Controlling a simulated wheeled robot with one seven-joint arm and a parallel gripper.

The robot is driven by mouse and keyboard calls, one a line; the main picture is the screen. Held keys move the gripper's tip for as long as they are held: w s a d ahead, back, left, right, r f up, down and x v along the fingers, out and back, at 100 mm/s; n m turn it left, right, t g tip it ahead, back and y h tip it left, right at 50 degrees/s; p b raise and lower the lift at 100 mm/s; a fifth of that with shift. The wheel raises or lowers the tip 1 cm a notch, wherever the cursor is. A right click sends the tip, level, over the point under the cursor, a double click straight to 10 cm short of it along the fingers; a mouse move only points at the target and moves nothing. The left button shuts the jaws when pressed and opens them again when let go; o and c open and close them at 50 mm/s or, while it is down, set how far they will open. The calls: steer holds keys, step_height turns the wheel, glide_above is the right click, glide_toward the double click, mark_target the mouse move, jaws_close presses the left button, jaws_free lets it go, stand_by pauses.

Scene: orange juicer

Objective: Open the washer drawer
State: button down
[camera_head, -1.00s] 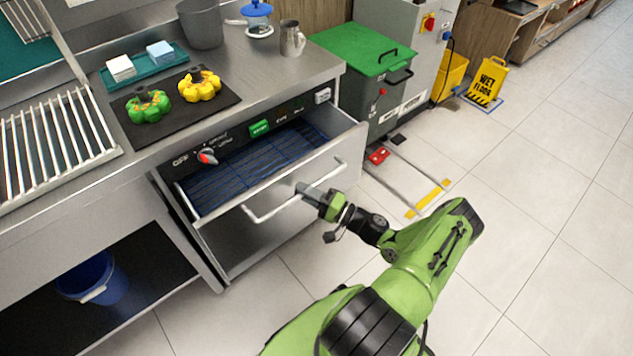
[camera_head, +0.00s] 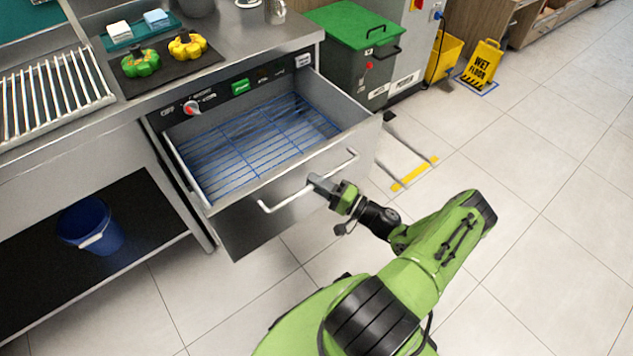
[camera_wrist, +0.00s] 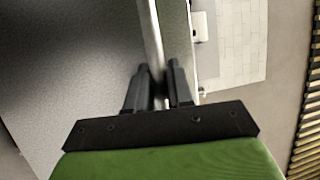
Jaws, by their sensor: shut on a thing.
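The washer drawer (camera_head: 290,190) is pulled well out from the steel counter, and its blue wire rack (camera_head: 250,140) shows inside. A long bar handle (camera_head: 285,200) runs along its front. My gripper (camera_head: 318,183) is shut on the handle, right of its middle. In the wrist view the two black fingers of my gripper (camera_wrist: 157,85) stand on either side of the pale handle bar (camera_wrist: 152,40).
A control panel with a red knob (camera_head: 192,108) and a green button (camera_head: 240,87) sits above the drawer. A green-lidded bin (camera_head: 350,25) stands right of the counter. A blue bucket (camera_head: 92,225) is on the shelf at lower left. Open tiled floor lies right.

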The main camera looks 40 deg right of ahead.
steer(key=c, duration=1.1)
jaws_free()
steer(key=v, duration=1.5)
steer(key=shift+s+d+f, duration=0.15)
steer(key=shift+s, duration=0.15)
